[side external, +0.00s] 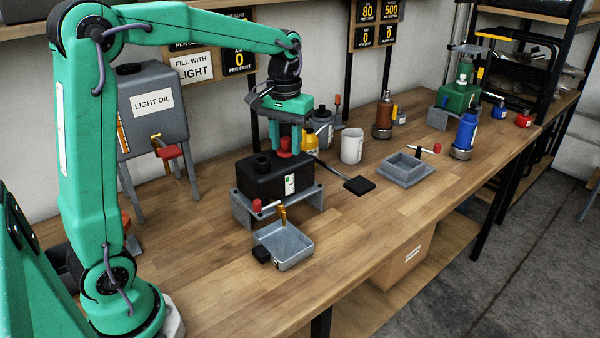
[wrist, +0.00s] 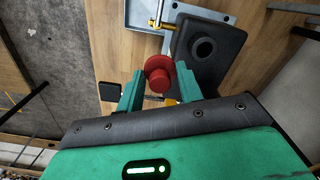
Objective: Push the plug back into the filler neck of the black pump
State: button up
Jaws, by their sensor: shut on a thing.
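My gripper (side external: 287,150) points down over the right part of the pump, shut on the red plug (side external: 285,146). In the wrist view the plug (wrist: 158,73) sits between the fingertips, to the left of the neck and apart from it. I cannot tell its exact height above the pump.
A grey drip tray (side external: 284,246) stands in front of the pump below a brass tap (side external: 282,213). The light oil tank (side external: 153,105) is behind left. The front bench is clear.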

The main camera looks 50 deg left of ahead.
jog(key=s+a+r+n, duration=0.1)
jog(key=s+a+r, duration=0.1)
jog(key=a, duration=0.4)
jog(key=shift+s+a+r, duration=0.15)
jog(key=shift+s+r, duration=0.1)
jog(key=shift+r, duration=0.5)
jog(key=shift+f, duration=0.2)
jog(key=shift+f, duration=1.3)
jog(key=shift+r, duration=0.1)
jog(key=shift+r, duration=1.4)
jog(key=shift+f, duration=0.15)
jog(key=shift+f, duration=3.05)
jog(key=shift+f, duration=0.2)
